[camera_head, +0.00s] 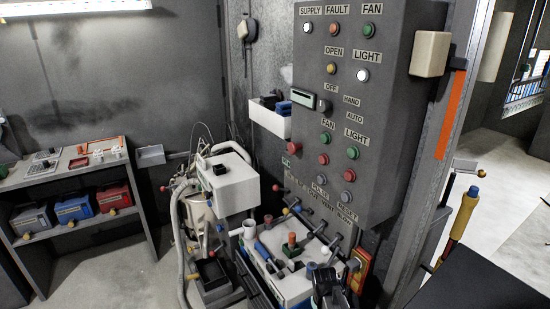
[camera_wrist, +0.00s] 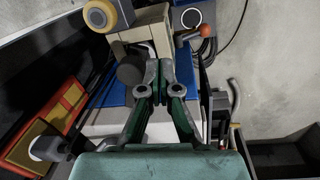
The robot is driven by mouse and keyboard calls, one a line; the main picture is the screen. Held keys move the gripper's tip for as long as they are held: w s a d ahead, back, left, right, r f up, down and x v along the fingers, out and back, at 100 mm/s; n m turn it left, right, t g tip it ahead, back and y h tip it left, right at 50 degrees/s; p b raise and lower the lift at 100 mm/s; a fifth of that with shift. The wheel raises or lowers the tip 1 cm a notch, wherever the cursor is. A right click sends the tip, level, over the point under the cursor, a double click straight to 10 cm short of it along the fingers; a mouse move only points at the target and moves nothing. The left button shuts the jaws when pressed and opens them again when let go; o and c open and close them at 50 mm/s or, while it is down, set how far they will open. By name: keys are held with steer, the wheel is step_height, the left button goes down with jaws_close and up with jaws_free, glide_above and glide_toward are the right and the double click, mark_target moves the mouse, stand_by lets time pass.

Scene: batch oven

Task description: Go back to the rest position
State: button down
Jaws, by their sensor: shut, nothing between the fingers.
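My gripper (camera_wrist: 158,75) shows in the wrist view with its two dark green fingers close together. It is shut and no object shows between the fingertips. The tips point toward a beige block (camera_wrist: 148,28) and a blue surface (camera_wrist: 118,88) beneath them; I cannot tell whether they touch. In the head view, a dark jointed part at the bottom edge, right of centre, looks like part of my arm. My gripper's fingertips are not clear there.
The grey control panel (camera_head: 308,128) stands beside a row of levers (camera_head: 335,240). A white box (camera_head: 230,182) and a hose stand left of it. A shelf (camera_head: 70,172) with coloured boxes is at far left. An orange-red plate (camera_wrist: 45,120) lies left of my gripper. Floor (camera_head: 490,215) is open at right.

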steer(key=s+f+m+g, duration=0.1)
steer(key=s+f, duration=0.5)
steer(key=s, duration=0.6)
steer(key=s+f+m+g, duration=0.1)
steer(key=s+f+g, duration=0.2)
steer(key=s, duration=0.9)
steer(key=s+f+m+g+y, duration=0.1)
steer(key=s+f+m+g, duration=0.1)
steer(key=s+f, duration=0.8)
steer(key=shift+s+d+g, duration=0.25)
steer(key=shift+s+g, duration=0.35)
steer(key=shift+s, duration=0.6)
